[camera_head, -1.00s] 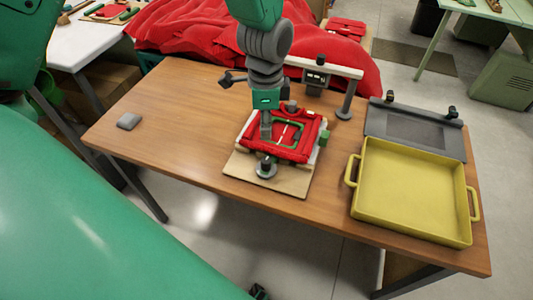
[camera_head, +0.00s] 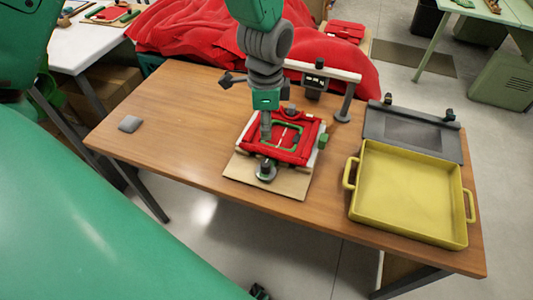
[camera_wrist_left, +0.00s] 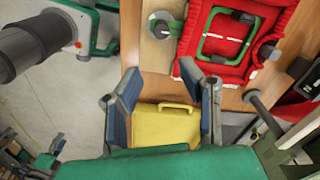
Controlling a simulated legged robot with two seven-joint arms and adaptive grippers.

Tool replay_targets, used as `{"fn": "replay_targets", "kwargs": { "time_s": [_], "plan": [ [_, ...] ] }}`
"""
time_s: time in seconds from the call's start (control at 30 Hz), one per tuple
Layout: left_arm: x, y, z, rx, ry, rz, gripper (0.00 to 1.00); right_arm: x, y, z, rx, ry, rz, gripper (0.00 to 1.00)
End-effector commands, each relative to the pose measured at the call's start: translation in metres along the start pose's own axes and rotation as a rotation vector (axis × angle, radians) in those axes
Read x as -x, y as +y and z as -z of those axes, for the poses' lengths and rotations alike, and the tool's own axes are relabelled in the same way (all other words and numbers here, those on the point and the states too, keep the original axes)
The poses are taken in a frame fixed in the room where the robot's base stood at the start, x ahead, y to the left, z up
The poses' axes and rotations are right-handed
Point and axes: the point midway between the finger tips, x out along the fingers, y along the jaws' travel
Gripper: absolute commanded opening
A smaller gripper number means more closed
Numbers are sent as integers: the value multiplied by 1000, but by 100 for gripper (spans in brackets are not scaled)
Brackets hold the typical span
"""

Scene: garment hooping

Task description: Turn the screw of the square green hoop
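The square green hoop (camera_head: 299,130) lies on red cloth (camera_head: 307,152) over a pale board (camera_head: 297,183) on the wooden table. In the left wrist view the hoop (camera_wrist_left: 205,40) shows at the top, with dark pieces at its edges. I cannot tell for sure which piece is its screw. My left gripper (camera_head: 266,125) points down over the left part of the hoop in the head view and hides some of it. In the left wrist view its two fingers (camera_wrist_left: 161,68) are spread apart with nothing between them. My right gripper is not seen.
A yellow tray (camera_head: 409,192) with handles stands at the right, before a dark grey plate (camera_head: 432,135). A frame with a white bar (camera_head: 340,72) stands behind the hoop. A small grey block (camera_head: 130,124) lies at the left.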

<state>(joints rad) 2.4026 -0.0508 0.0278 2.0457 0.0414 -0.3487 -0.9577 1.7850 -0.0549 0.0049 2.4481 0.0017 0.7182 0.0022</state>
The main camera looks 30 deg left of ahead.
Motion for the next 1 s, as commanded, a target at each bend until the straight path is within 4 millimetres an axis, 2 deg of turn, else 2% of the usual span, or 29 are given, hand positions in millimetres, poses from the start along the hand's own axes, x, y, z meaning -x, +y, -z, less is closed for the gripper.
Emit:
{"fn": "replay_targets", "kwargs": {
  "time_s": [0.4, 0.5, 0.7, 1.0],
  "plan": [
    [82, -2, 1, 1, 5, 4, 34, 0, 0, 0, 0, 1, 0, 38],
    [97, -2, 1, 1, 3, 2, 34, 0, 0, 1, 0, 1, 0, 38],
    [112, -1, 1, 0, 1, 1, 34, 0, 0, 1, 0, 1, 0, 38],
    [113, -1, 1, 0, 0, 0, 34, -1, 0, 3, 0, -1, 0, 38]
  ]
}}
